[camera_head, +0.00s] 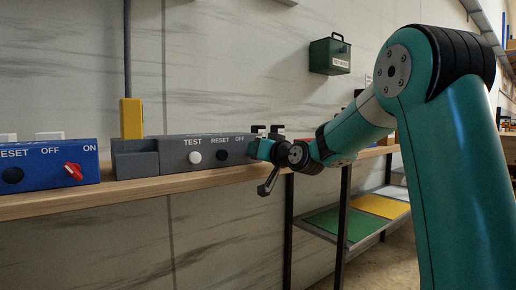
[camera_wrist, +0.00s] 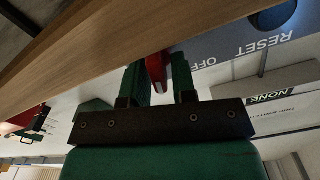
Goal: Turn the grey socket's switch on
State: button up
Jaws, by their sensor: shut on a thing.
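The grey socket box (camera_head: 178,154) sits on the wooden shelf, with TEST, RESET and OFF labels, a white button and a black button showing. My gripper (camera_head: 262,150) is at its right end and hides the switch and the label beyond OFF. In the wrist view my gripper (camera_wrist: 158,66) has its two green fingers on either side of the red switch knob (camera_wrist: 156,68), shut on it. The grey box's face (camera_wrist: 215,47) shows there with RESET and OFF upside down. The switch's setting cannot be told.
A blue box (camera_head: 45,167) with a red switch (camera_head: 73,171) stands to the left on the wooden shelf (camera_head: 120,192). A yellow plug (camera_head: 131,118) with a cable stands at the grey box's left end. A green box (camera_head: 329,56) hangs on the wall.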

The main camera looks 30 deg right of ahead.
jog(key=shift+d+f+m+p, duration=0.15)
jog(key=shift+m+p, duration=0.45)
jog(key=shift+m, duration=1.3)
jog(key=o, duration=0.7)
jog(key=shift+s, duration=0.1)
jog(key=s, duration=1.1)
jog(key=s+b, duration=0.1)
jog(key=s, duration=0.5)
jog(key=shift+s+d, duration=0.15)
jog(key=shift+d, duration=0.15)
